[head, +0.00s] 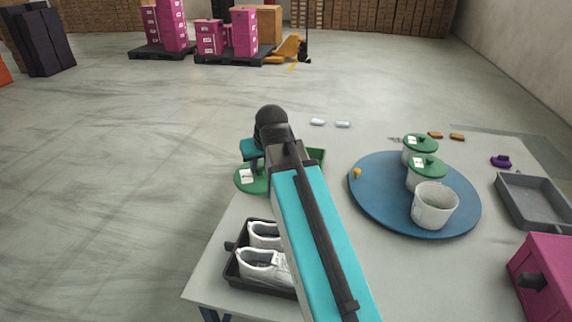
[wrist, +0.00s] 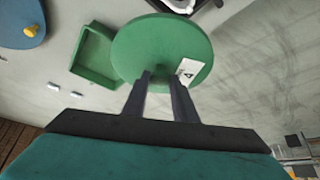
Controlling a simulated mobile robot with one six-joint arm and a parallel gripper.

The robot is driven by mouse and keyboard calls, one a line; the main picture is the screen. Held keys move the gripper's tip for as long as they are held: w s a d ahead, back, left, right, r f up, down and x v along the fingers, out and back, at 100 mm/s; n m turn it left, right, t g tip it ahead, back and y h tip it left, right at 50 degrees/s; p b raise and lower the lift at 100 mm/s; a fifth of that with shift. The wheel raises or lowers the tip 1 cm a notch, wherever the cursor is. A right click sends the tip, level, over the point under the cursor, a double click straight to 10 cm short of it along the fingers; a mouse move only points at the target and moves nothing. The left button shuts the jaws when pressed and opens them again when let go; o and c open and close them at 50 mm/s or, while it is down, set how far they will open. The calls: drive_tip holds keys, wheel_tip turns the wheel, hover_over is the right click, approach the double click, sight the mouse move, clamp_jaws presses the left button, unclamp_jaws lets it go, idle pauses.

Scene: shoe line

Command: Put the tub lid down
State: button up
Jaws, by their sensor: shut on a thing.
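My gripper (wrist: 161,76) is shut on the green round tub lid (wrist: 150,42), which has a white label marked 4. In the head view the lid (head: 261,186) shows at the left of my arm, by the table's left edge; its height above the table is hard to tell. My arm hides part of the lid and my fingers there. An open white tub (head: 432,210) stands on the blue round turntable (head: 374,202). Two more tubs, each under a green lid (head: 428,166) (head: 421,142), stand behind it.
A green tray (wrist: 84,60) lies beside the lid; its corner shows in the head view (head: 318,155). A black tray (head: 233,270) with white shoes (head: 262,262) is at the front left. A grey tray (head: 525,207) and a pink box (head: 545,270) are at the right.

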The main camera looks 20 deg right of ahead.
sight(239, 181)
drive_tip(key=a, duration=0.5)
drive_tip(key=a+r, duration=0.1)
drive_tip(key=a, duration=0.1)
drive_tip(key=shift+a+r, duration=0.1)
drive_tip(key=shift+a, duration=0.05)
